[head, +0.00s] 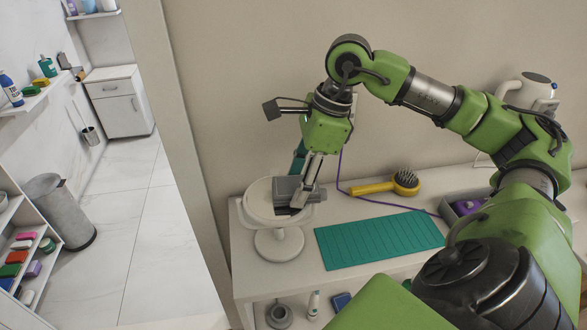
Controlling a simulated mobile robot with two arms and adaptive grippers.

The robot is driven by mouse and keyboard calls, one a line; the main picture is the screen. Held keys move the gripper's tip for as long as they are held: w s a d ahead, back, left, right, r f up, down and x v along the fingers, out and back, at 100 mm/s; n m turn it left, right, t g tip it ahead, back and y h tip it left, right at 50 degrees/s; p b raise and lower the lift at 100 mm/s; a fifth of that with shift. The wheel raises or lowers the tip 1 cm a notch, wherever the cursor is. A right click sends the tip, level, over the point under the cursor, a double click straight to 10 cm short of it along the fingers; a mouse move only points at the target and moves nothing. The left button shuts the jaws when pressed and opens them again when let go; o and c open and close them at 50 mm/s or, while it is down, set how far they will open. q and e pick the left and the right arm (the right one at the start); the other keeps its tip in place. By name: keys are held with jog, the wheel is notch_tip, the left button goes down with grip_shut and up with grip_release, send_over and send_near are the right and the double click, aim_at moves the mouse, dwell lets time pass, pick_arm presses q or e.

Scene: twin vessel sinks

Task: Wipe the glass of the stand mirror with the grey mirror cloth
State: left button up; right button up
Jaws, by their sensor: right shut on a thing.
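The stand mirror (278,244) is white, with a round base and a round head, and stands at the left end of the white counter. My right gripper (297,200) is shut on the grey mirror cloth (287,186), a small grey block-like bundle. The gripper points down, and the cloth is in front of or against the mirror's round head. It covers much of the glass, and I cannot tell whether they touch. My left gripper is not in view.
A green ribbed mat (380,239) lies on the counter right of the mirror. Behind it lie a yellow-handled hairbrush (388,184) and a purple cord. A grey tray (462,205) with a purple item and a white kettle-like appliance (527,90) are at the right. The counter's left end is close to the mirror.

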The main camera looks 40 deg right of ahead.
aim_at(277, 186)
jog(key=shift+w+a+r+p, duration=0.25)
jog(key=shift+w+a+p, duration=0.25)
jog(key=shift+p, duration=0.7)
jog(key=shift+w+a+p, duration=0.1)
jog(key=shift+a+p, duration=0.25)
jog(key=shift+a, duration=0.05)
jog(key=shift+w+a+f+p, duration=0.25)
jog(key=shift+w+a+p, duration=0.3)
jog(key=shift+w+a, duration=0.1)
jog(key=shift+w+a+p, duration=0.45)
jog(key=shift+a+p, duration=0.15)
jog(key=shift+a, duration=0.2)
jog(key=shift+w+a+f, duration=0.15)
jog(key=shift+w+a, duration=0.35)
jog(key=shift+a, duration=0.25)
jog(key=shift+w+r+p, duration=0.1)
jog(key=shift+r+p, duration=2)
jog(key=shift+r, duration=0.9)
jog(key=shift+r, duration=0.15)
